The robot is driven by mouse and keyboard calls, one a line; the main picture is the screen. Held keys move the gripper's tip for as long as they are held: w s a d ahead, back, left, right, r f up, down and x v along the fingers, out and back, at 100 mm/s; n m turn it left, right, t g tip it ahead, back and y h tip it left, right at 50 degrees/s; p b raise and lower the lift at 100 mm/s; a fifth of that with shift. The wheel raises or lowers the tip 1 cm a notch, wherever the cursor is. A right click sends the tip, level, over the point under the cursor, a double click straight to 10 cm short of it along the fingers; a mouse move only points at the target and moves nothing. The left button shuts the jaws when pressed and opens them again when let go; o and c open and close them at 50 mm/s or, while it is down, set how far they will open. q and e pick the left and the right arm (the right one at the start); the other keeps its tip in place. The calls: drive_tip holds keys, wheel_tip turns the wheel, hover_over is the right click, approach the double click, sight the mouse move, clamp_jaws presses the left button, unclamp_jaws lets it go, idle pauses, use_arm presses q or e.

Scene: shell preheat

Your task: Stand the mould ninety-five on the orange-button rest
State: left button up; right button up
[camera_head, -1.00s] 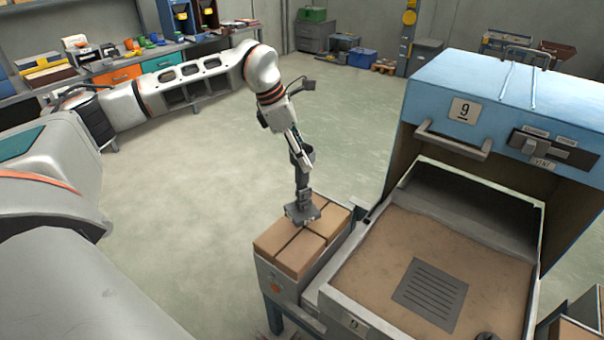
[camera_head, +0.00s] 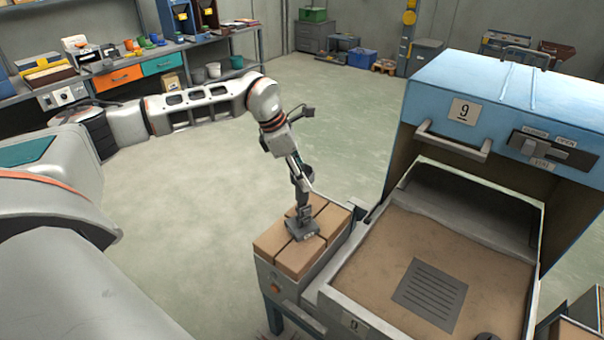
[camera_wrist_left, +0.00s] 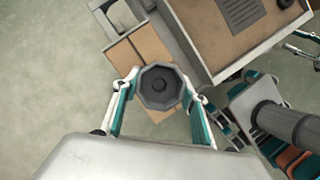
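The mould (camera_head: 306,230) is a dark grey piece with a flat base, a narrow upper part and a pale label too small to read. In the left wrist view its dark octagonal part (camera_wrist_left: 160,88) sits between the fingers of my left gripper (camera_head: 303,194), which is shut on it. The mould is upright over the brick-topped rest (camera_head: 268,243), whose front face carries an orange button (camera_head: 275,288). I cannot tell whether its base touches the bricks. White and teal finger-like parts (camera_wrist_left: 305,45) at the right edge of the wrist view may be my right gripper; their state is unclear.
The blue furnace (camera_head: 470,90) marked 9 stands open right of the rest, its sandy bed (camera_head: 385,255) holding a slotted plate (camera_head: 430,295). A dark round piece (camera_head: 487,336) shows at the bottom edge. A workbench (camera_head: 130,77) is far left; the floor between is clear.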

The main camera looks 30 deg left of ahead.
use_arm(q)
drive_tip(key=o, duration=0.4)
drive_tip(key=v, duration=1.2)
drive_tip(key=shift+r, duration=0.15)
